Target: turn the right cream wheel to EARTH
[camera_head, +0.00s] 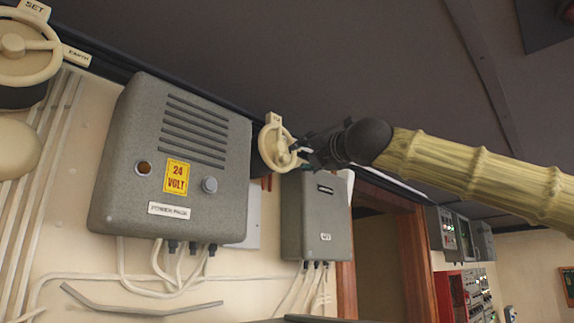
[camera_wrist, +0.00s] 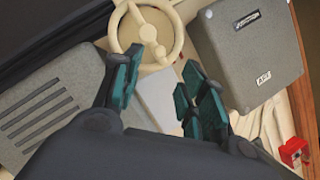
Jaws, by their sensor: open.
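The right cream wheel (camera_head: 272,140) is a small spoked handwheel high on the wall, between two grey boxes. A cream tab sticks up from its top, and its lettering is not readable. In the wrist view the wheel (camera_wrist: 148,34) shows at the top centre, with a bar across its hub. My gripper (camera_head: 305,152) is just right of the wheel in the head view. In the wrist view my gripper (camera_wrist: 163,80) has its teal-padded fingers spread apart, with nothing between them. The fingertips point towards the wheel's lower rim; whether they touch it is unclear.
Another cream wheel (camera_head: 28,48), with SET and EARTH tabs, is at the upper left. A large grey 24 VOLT box (camera_head: 170,150) stands left of the right wheel. A smaller grey box (camera_head: 316,215) is below my gripper. A dark ceiling (camera_head: 300,60) slopes above.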

